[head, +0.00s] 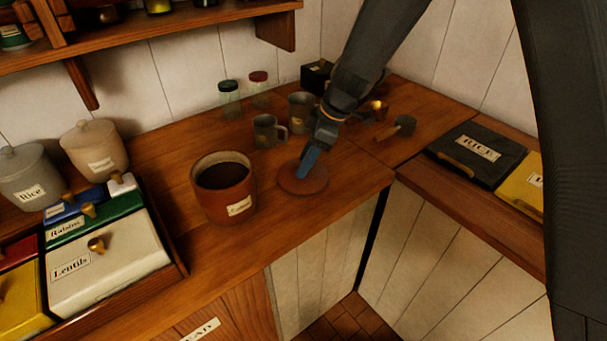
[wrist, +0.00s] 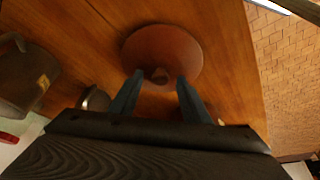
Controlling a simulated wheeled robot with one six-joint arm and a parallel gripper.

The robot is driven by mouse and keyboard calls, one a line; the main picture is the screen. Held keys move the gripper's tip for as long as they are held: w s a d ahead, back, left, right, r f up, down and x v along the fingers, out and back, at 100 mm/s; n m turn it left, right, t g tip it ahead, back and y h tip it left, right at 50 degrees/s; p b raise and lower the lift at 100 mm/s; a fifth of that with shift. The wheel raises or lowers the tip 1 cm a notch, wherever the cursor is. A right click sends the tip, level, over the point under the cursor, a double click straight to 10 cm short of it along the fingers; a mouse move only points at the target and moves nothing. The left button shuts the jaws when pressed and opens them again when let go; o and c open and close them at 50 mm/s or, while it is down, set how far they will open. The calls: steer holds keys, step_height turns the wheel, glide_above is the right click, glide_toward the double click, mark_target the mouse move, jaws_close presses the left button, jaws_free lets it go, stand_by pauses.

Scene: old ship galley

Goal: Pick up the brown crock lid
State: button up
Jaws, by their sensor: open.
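The brown crock lid (head: 303,179) is a flat round disc lying on the wooden counter, just right of the open brown crock (head: 224,188). In the wrist view the lid (wrist: 162,52) shows nearly whole, with a small knob (wrist: 159,75) at its near side. My gripper (head: 307,170) is over the lid, pointing down. In the wrist view its two blue fingers (wrist: 158,88) are apart, one on each side of the knob's line. Nothing is held between them. I cannot tell whether the fingertips touch the lid.
Grey mugs (head: 266,131) and glass jars (head: 230,99) stand behind the lid. A small pan (head: 404,125) lies at the right. The counter's front edge (head: 340,217) is close to the lid. Labelled bins (head: 105,262) are at the left.

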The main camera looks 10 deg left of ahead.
jaws_close()
steer(key=shift+r, duration=0.1)
